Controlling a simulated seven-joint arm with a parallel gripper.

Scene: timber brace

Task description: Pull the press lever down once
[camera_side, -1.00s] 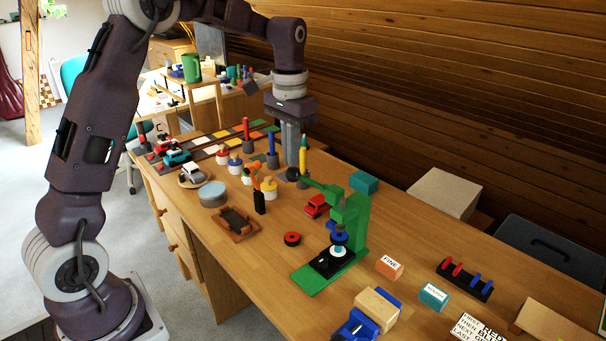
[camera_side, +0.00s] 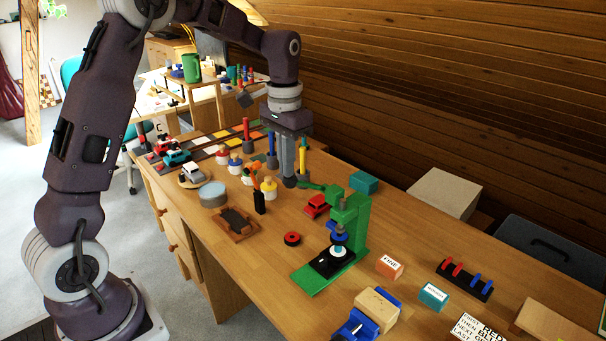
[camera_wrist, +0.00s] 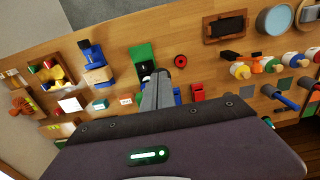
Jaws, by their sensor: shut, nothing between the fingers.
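The green press (camera_side: 350,225) stands on the bench with its green base plate (camera_side: 312,279) toward the front. Its green lever (camera_side: 318,187) reaches left from the upright and looks close to level. My gripper (camera_side: 289,184) is shut and empty, pointing down at the lever's left end; touching cannot be told. In the wrist view my gripper's fingertips (camera_wrist: 156,76) overlap the press, whose green base (camera_wrist: 140,54) shows beyond them. The lever is mostly hidden there.
Upright coloured pegs (camera_side: 303,155) stand close around my gripper. A red ring (camera_side: 292,238) lies in front. Bare bench lies at the front left of the press.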

